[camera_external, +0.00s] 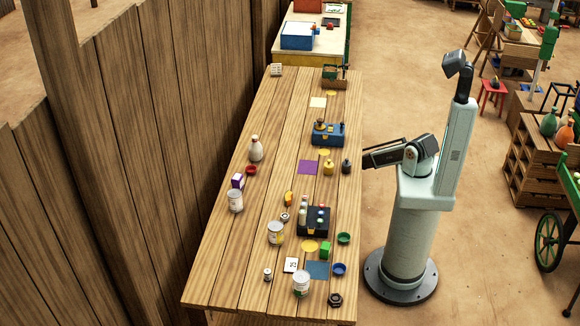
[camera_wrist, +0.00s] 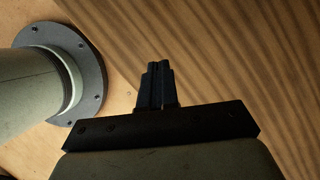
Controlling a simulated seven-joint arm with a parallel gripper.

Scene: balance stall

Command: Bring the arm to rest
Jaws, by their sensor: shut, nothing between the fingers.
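My gripper (camera_wrist: 157,70) shows in the wrist view with its two dark fingers side by side and shut. Nothing is held between them. In the external view my arm stands folded beside the right edge of the wooden table (camera_external: 225,262). A dark part of my arm reaches toward that edge around mid-length; the fingers are too small to make out there. The wrist view shows bare striped wood (camera_wrist: 240,60) at the right, with my round base at the left. No table object shows near the fingers in that view.
On the table are a blue box (camera_external: 328,134), a dark bottle carrier (camera_external: 313,222), a white bottle (camera_external: 256,149), several cans, small bowls and coloured mats. A wooden fence (camera_external: 150,130) runs along the left. Crates (camera_external: 535,170) stand at the right. Open ground lies around my base.

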